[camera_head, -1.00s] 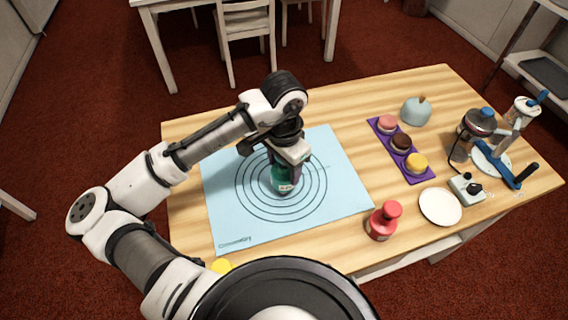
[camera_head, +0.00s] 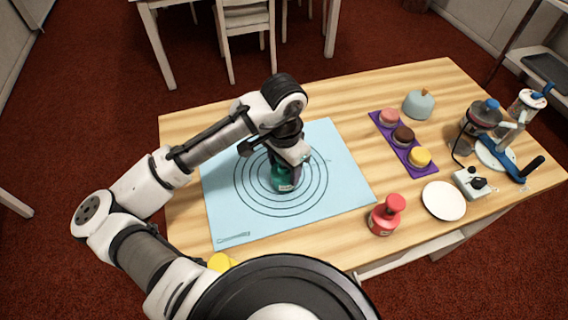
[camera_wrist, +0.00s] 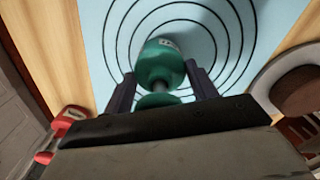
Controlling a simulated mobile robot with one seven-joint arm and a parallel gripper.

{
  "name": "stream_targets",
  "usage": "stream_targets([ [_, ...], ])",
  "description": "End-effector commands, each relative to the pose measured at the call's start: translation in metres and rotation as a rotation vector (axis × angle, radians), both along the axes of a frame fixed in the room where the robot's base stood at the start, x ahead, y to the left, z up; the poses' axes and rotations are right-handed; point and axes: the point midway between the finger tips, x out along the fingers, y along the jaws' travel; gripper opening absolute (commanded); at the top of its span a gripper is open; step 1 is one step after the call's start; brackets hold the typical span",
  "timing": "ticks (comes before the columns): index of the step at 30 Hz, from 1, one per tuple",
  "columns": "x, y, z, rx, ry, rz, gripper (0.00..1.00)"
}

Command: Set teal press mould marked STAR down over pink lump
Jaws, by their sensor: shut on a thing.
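The teal press mould (camera_head: 284,180) is in my gripper (camera_head: 292,160), above the ringed middle of the light blue mat (camera_head: 225,215). I cannot tell whether it touches the mat. The wrist view shows its rounded body (camera_wrist: 160,62) with a small pale label, too small to read, and its knob between the fingers of my gripper (camera_wrist: 162,92). The pink lump (camera_head: 389,117) sits at the far end of the purple tray (camera_head: 411,144), right of the mat and well apart from the mould. Nothing beneath the mould is visible.
A brown lump (camera_head: 403,136) and a yellow lump (camera_head: 419,157) share the tray. A red mould (camera_head: 386,216) and white plate (camera_head: 443,201) stand at the front right. A pale blue dome (camera_head: 419,104) stands behind the tray. A yellow thing (camera_head: 221,262) is partly hidden at the front.

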Motion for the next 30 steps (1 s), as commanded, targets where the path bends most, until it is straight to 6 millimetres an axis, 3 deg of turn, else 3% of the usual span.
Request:
stream_targets([
  [7,0.0,0.0001,-0.0087,0.0,0.0,0.0,0.3],
  [8,0.0,0.0001,-0.0084,0.0,0.0,0.0,0.59],
  [13,0.0,0.0001,-0.0074,0.0,0.0,0.0,0.81],
  [19,0.0,0.0001,-0.0074,0.0,0.0,0.0,0.83],
  [23,-0.0001,0.0001,-0.0076,0.0,0.0,0.0,0.97],
  [30,-0.0001,0.0001,-0.0074,0.0,0.0,0.0,0.97],
])
